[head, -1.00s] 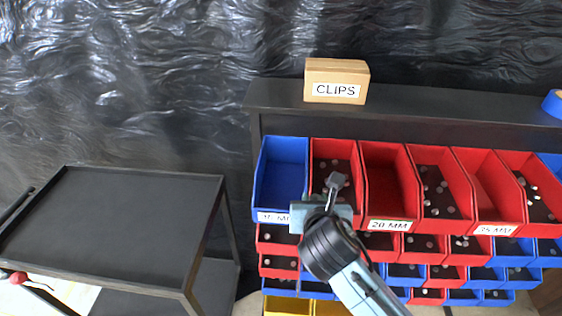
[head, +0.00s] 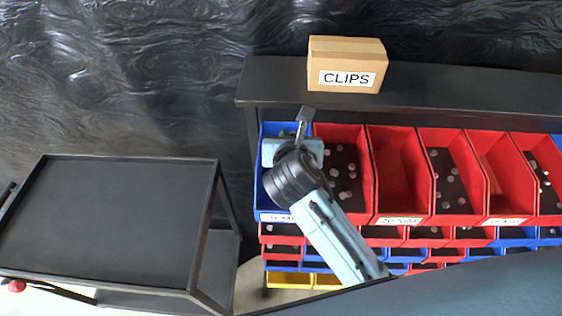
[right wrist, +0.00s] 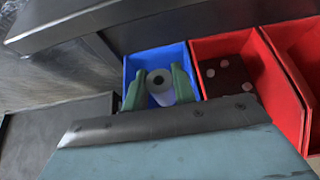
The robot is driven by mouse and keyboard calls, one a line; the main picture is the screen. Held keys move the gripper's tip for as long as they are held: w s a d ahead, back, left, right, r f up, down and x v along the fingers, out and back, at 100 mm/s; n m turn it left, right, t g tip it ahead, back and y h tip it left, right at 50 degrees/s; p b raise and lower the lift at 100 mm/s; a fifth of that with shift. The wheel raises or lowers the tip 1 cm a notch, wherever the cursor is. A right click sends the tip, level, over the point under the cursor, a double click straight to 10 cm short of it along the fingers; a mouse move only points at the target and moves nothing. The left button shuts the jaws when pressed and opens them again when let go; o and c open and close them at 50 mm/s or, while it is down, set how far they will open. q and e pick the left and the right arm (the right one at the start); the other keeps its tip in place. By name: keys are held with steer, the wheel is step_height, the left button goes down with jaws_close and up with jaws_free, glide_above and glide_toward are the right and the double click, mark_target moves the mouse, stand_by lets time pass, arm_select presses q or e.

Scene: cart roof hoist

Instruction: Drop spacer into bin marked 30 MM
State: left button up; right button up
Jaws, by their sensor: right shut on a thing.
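My right gripper (head: 292,152) is over the blue bin (head: 270,206) at the left end of the top row. In the right wrist view its green fingers (right wrist: 160,90) are shut on a pale, round spacer (right wrist: 159,86) with a dark hole. The spacer is above the same blue bin (right wrist: 131,66), within its outline. My left gripper is not in view.
Red bins stand to the right; the adjacent one (head: 357,208) holds several small discs, and a further one (head: 396,170) looks empty. A CLIPS box (head: 346,64) sits on the dark shelf (head: 270,82) behind. A black cart (head: 110,220) stands at left.

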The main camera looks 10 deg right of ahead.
steer(key=f, duration=0.3)
steer(key=shift+s+f, duration=0.1)
steer(key=shift+s, duration=0.15)
steer(key=shift+w+f, duration=0.1)
steer(key=shift+f, duration=0.5)
steer(key=o, duration=0.6)
steer(key=shift+c, duration=0.2)
steer(key=o, duration=0.5)
steer(key=shift+c, duration=0.2)
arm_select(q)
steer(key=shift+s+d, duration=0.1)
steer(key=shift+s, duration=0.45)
arm_select(e)
steer(key=shift+o, duration=0.3)
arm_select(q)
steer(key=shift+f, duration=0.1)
arm_select(e)
steer(key=v, duration=1.3)
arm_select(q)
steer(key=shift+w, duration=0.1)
arm_select(e)
steer(key=shift+r, duration=0.1)
